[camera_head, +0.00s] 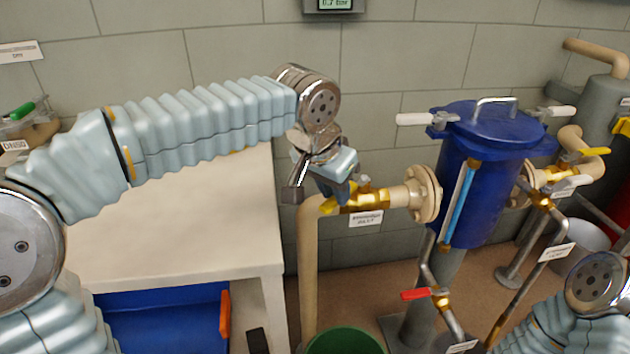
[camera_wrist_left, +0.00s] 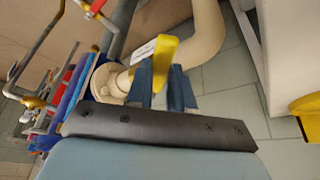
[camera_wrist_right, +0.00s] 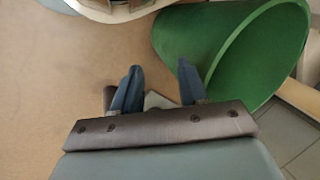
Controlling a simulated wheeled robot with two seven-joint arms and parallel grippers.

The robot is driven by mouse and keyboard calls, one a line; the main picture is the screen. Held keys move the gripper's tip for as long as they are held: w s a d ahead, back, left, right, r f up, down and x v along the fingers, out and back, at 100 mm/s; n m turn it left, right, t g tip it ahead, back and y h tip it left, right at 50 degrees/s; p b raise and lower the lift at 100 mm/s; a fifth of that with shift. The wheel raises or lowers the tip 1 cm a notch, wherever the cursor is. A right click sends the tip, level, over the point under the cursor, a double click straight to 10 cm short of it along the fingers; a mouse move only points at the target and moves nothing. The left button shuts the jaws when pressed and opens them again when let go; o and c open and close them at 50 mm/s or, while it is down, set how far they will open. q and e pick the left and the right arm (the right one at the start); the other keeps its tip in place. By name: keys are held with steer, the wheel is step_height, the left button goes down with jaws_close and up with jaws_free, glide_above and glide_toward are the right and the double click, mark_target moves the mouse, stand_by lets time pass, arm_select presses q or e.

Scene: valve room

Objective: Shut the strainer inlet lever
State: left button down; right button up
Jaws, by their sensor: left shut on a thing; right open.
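The strainer inlet valve (camera_head: 378,198) is a brass body on the beige pipe left of the blue strainer. Its tag (camera_head: 366,218) hangs below. Its yellow lever (camera_head: 330,206) is partly hidden by my left gripper (camera_head: 340,192), so its exact angle is hard to tell. In the left wrist view the yellow lever (camera_wrist_left: 158,60) stands between the two blue fingers of my left gripper (camera_wrist_left: 160,88), which is shut on it. My right gripper (camera_wrist_right: 158,88) is open and empty in the right wrist view; its fingers are not seen in the head view.
The blue strainer vessel (camera_head: 482,175) stands right of the valve. A red-handled drain valve (camera_head: 415,294) sits below it. A green bucket (camera_head: 345,342) stands on the floor and shows beside my right gripper (camera_wrist_right: 250,50). A white-topped bench (camera_head: 180,230) is at left.

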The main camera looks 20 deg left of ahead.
arm_select(q)
steer(key=d+n+y+p, duration=0.1)
steer(key=d+n+y, duration=0.2)
steer(key=d+n, duration=0.5)
steer(key=shift+d+n+y+p, duration=0.4)
steer(key=shift+n, duration=0.5)
steer(key=shift+w, duration=0.15)
steer(key=c, duration=1)
jaws_free()
